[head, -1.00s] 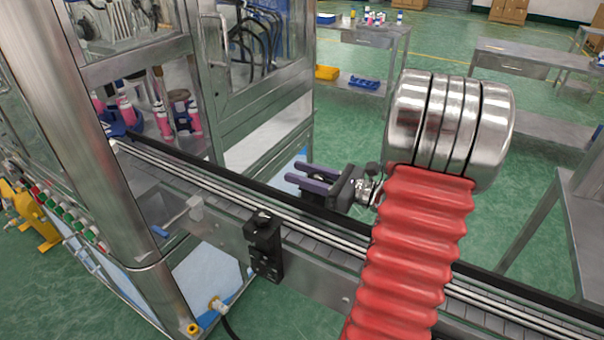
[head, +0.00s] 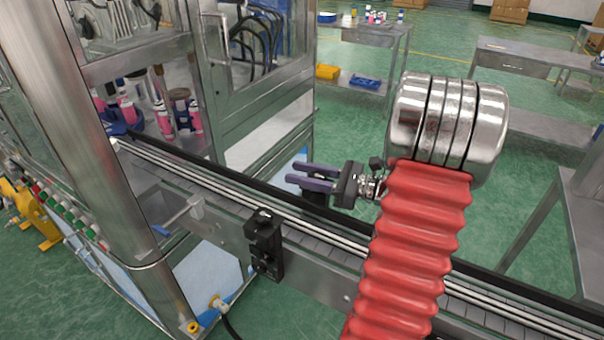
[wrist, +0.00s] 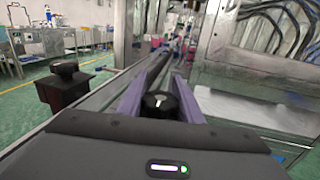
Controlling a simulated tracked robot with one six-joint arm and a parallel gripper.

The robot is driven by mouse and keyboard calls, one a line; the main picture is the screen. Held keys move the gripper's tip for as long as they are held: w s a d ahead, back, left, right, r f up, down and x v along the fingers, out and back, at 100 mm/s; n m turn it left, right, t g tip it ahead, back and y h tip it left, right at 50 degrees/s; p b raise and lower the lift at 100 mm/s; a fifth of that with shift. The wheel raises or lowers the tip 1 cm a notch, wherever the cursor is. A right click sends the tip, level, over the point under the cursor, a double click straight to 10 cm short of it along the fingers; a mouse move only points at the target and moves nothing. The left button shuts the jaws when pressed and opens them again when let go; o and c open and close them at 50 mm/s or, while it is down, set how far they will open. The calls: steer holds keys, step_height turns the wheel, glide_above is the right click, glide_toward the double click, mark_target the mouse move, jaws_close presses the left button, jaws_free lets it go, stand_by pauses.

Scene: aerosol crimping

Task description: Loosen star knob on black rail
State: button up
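My gripper (head: 292,172) is over the far side of the conveyor, its two purple fingers apart and pointing left. In the wrist view the fingers (wrist: 160,100) stand on either side of a round black knob (wrist: 160,104) with a white mark on top. The knob sits between them, close to both; I cannot tell whether either finger touches it. The black rail (head: 246,178) runs along the far edge of the conveyor, under the gripper. In the head view the knob is mostly hidden below the near finger.
A black block with a knob on top (head: 263,245) is fixed to the conveyor's near side; it also shows at left in the wrist view (wrist: 63,88). A steel-framed machine cabinet (head: 262,110) stands beyond the conveyor at left. Steel tables (head: 520,60) are at the back right.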

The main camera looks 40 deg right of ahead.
steer(key=o, duration=0.5)
steer(key=shift+c, duration=0.2)
steer(key=v, duration=1.3)
steer(key=shift+s+d, duration=0.2)
steer(key=shift+s, duration=0.1)
steer(key=shift+f, duration=0.1)
